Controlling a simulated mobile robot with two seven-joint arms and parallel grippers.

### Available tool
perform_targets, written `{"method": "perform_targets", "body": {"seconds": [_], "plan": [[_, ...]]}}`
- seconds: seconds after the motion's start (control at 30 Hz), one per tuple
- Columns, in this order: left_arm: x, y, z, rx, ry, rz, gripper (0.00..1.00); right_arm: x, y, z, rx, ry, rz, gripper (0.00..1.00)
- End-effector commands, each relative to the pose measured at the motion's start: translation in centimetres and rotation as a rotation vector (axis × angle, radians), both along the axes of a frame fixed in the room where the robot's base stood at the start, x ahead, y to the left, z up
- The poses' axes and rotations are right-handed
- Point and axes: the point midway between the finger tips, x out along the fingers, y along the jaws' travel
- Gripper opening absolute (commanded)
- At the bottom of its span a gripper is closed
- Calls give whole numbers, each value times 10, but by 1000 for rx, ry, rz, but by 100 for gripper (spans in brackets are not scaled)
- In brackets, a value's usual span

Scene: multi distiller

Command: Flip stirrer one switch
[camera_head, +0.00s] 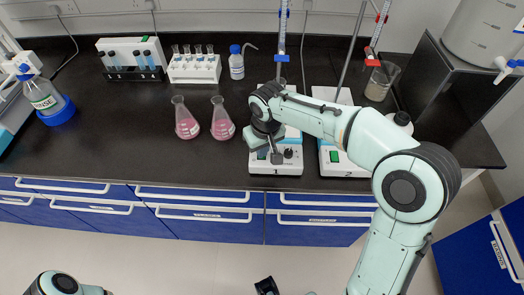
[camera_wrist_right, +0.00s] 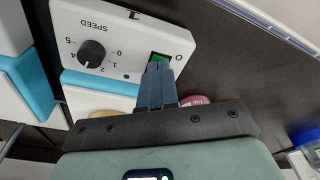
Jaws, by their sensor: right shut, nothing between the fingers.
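Stirrer one (camera_head: 275,168), a white box marked 1, stands at the bench's front edge in the head view. Its front panel (camera_wrist_right: 115,40) fills the upper left of the right wrist view, with a dark speed knob (camera_wrist_right: 91,54) and a green rocker switch (camera_wrist_right: 157,57). My right gripper (camera_head: 274,157) is over this panel in the head view. In the right wrist view its fingers (camera_wrist_right: 158,68) are shut and empty, with the tips at the switch and partly covering it. Whether they touch it I cannot tell.
Stirrer two (camera_head: 346,170) stands just to the right. Two pink flasks (camera_head: 186,123) and (camera_head: 222,124) stand to the left. Thin burette stands rise behind the stirrers. A beaker (camera_head: 381,82) stands behind right. The front-left bench top (camera_head: 120,135) is clear.

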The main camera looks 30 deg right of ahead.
Motion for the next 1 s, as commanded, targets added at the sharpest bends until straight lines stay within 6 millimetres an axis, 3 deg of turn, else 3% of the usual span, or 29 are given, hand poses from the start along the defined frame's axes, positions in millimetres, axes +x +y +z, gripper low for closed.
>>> {"method": "perform_targets", "body": {"seconds": [0.73,1.0], "plan": [[20,0,50,0,-23,0,43,1,0,63,1,-2,0,0],[21,0,52,0,-25,0,43,0,0,66,0,0,0,0]]}}
